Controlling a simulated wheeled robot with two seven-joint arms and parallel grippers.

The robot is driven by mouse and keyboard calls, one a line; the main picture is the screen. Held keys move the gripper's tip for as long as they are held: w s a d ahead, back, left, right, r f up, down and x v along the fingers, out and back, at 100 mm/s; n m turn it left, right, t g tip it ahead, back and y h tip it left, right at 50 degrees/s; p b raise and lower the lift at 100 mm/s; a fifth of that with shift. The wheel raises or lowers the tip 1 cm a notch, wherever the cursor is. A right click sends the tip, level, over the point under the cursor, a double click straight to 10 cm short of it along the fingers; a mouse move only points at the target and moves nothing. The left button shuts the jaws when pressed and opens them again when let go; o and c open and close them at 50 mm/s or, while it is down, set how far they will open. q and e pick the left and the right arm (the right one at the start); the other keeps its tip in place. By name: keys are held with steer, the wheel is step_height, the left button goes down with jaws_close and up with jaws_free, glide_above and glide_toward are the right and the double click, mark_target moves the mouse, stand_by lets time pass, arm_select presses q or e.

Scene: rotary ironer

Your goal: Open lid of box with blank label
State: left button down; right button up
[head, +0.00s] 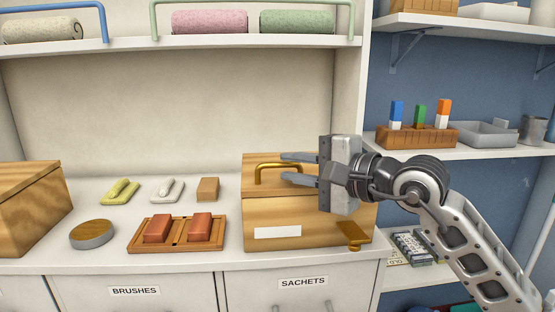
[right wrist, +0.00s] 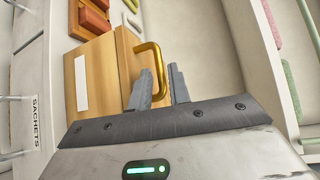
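The wooden box (head: 310,231) with a blank white label (head: 278,232) stands on the counter, its lid (head: 252,185) closed. A brass handle (head: 265,166) is fixed on the lid. My right gripper (head: 287,168) is open at the handle's right end, coming in from the right. In the right wrist view, the handle (right wrist: 148,46) reaches to between the spread fingertips (right wrist: 160,78); I cannot tell whether they touch it. A brass latch (head: 352,232) shows on the box's front right. My left gripper is not in view.
Another wooden box (head: 25,220) stands at the left. A wooden tray (head: 178,246) with two red-brown blocks and a round tin (head: 92,235) lie left of the labelled box. A shelf (head: 200,44) runs above; a wall panel (head: 357,75) stands behind my right gripper.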

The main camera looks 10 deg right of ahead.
mark_target(281, 166)
steer(key=x, duration=0.2)
steer(key=shift+w+a, duration=0.25)
steer(key=shift+a, duration=0.05)
steer(key=shift+w+a+f, duration=0.15)
steer(key=shift+w+a, duration=0.3)
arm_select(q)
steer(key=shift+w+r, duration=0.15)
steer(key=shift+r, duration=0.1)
